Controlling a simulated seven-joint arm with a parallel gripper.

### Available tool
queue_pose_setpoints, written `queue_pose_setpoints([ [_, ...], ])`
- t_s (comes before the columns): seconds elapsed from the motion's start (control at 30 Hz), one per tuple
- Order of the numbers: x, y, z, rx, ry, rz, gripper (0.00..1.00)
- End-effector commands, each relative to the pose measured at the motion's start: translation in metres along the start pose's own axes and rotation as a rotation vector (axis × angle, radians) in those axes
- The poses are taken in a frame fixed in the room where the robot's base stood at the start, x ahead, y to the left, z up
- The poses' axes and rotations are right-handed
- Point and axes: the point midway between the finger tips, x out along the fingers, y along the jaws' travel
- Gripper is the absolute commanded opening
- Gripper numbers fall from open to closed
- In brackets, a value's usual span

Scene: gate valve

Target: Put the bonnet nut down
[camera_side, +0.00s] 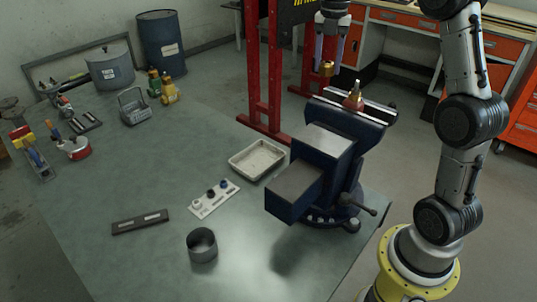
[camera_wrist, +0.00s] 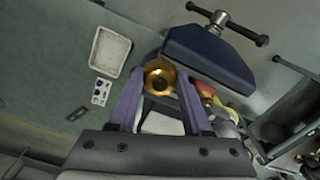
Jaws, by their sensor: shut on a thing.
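My gripper (camera_side: 327,63) is shut on the bonnet nut (camera_side: 326,69), a small brass ring. It holds the nut in the air, above and left of the valve (camera_side: 353,98). In the wrist view the nut (camera_wrist: 159,76) shows as a gold ring with an open hole between the two fingertips. The valve, brass with a reddish part, is clamped upright in the jaws of the blue vise (camera_side: 322,148). In the wrist view the valve (camera_wrist: 205,92) lies right of the nut, partly behind a finger. The nut touches neither valve nor bench.
A shallow pale tray (camera_side: 257,160) stands empty on the green bench (camera_side: 150,180), left of the vise. A white plate with small dark parts (camera_side: 214,198), a dark bar (camera_side: 140,221) and a grey cup (camera_side: 202,246) lie nearer. A red frame (camera_side: 274,75) rises behind.

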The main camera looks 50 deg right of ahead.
Motion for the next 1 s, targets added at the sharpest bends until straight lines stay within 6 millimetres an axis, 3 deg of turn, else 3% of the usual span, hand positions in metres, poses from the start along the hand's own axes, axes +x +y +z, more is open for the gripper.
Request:
queue_pose_setpoints([
  [0.03, 0.017, 0.021, 0.004, -0.005, 0.005, -0.005, 0.0],
  [0.2, 0.075, 0.081, 0.006, -0.02, 0.005, -0.005, 0.0],
  [0.4, 0.142, 0.132, -0.015, -0.077, 0.004, -0.005, 0.0],
  [0.5, 0.168, 0.144, -0.028, -0.111, 0.003, -0.004, 0.0],
  [0.7, 0.195, 0.153, -0.045, -0.149, 0.0, 0.0, 0.0],
  [1.0, 0.237, 0.154, -0.048, -0.155, 0.001, -0.001, 0.0],
])
